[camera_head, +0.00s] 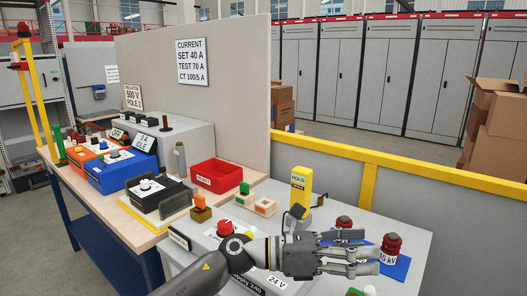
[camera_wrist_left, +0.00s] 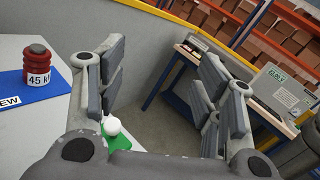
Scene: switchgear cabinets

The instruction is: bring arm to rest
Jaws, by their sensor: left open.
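My left arm comes in from the bottom left in the head view. Its gripper (camera_head: 366,253) is over the grey bench top, fingers pointing right. In the left wrist view the gripper's (camera_wrist_left: 164,78) two fingers stand wide apart with nothing between them. The gripper partly covers a blue mat (camera_head: 397,268) with dark red insulators; one is labelled 45 kV (camera_head: 391,249), and another red one (camera_head: 344,222) stands behind the fingers. A red insulator on the blue mat also shows in the left wrist view (camera_wrist_left: 38,60). My right gripper is not in view.
A yellow HOLD device (camera_head: 300,186) stands upright just behind the gripper. A red bin (camera_head: 216,175) and blue instrument (camera_head: 116,172) are on the wooden bench to the left. A yellow rail (camera_head: 430,175) runs behind. A green-based part with a white knob (camera_wrist_left: 113,130) is near the bench edge.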

